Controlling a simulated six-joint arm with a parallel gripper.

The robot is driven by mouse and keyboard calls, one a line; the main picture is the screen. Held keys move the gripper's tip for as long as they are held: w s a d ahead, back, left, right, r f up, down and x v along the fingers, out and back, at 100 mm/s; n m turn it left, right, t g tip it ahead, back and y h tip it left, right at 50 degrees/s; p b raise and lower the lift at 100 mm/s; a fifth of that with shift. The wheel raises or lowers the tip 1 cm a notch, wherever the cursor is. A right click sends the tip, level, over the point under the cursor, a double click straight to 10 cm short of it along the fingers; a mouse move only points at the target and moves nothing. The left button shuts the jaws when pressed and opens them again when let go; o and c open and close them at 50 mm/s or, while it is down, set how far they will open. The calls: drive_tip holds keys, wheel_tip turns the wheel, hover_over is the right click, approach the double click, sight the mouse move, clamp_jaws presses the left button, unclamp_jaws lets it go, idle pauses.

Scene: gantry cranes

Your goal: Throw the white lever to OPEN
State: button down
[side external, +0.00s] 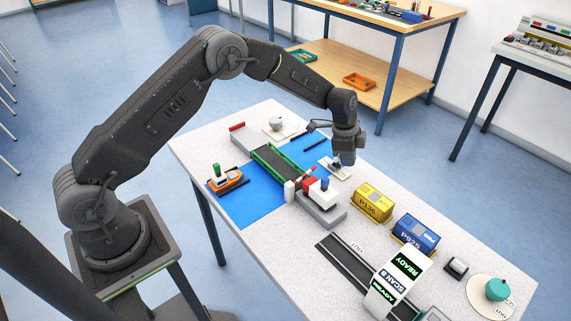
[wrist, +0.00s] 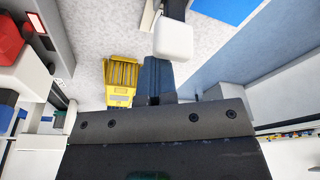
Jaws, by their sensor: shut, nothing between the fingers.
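The white lever shows in the wrist view as a white block-shaped knob (wrist: 174,40) on a dark stem. A pale base plate (side external: 336,170) lies on the table under my gripper in the side view; the lever on it is mostly hidden there. My gripper (side external: 337,161) is shut and empty, pointing down close above this plate. In the wrist view its dark closed fingers (wrist: 158,65) sit right beside the knob, just below it in the picture. I cannot tell whether they touch. No OPEN marking is readable at the lever.
A yellow container (side external: 373,203) and a blue container (side external: 415,235) stand to the right of my gripper. A grey block with red and white parts (side external: 320,204) stands close in front. An orange boat (side external: 226,181) sits on the blue mat (side external: 250,205). A READY sign (side external: 396,280) stands near the front.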

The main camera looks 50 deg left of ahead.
drive_tip(key=shift+s+a+f, duration=0.1)
drive_tip(key=shift+a+f, duration=0.15)
drive_tip(key=shift+a, duration=0.6)
drive_tip(key=shift+s+a+f, duration=0.1)
drive_tip(key=shift+a+f, duration=0.1)
drive_tip(key=shift+a, duration=0.65)
drive_tip(key=shift+d, duration=0.1)
drive_tip(key=shift+w+d+r, duration=0.1)
drive_tip(key=shift+d+r, duration=0.15)
drive_tip(key=shift+d, duration=0.35)
drive_tip(key=shift+w+d+v, duration=0.1)
drive_tip(key=shift+d+v, duration=0.1)
drive_tip(key=shift+v, duration=0.95)
drive_tip(key=shift+w+d+v, duration=0.15)
drive_tip(key=shift+d+v, duration=0.05)
drive_tip(key=shift+v, duration=0.95)
drive_tip(key=shift+w+d+v, duration=0.1)
drive_tip(key=shift+d+v, duration=0.1)
drive_tip(key=shift+v, duration=1)
drive_tip(key=shift+r, duration=0.1)
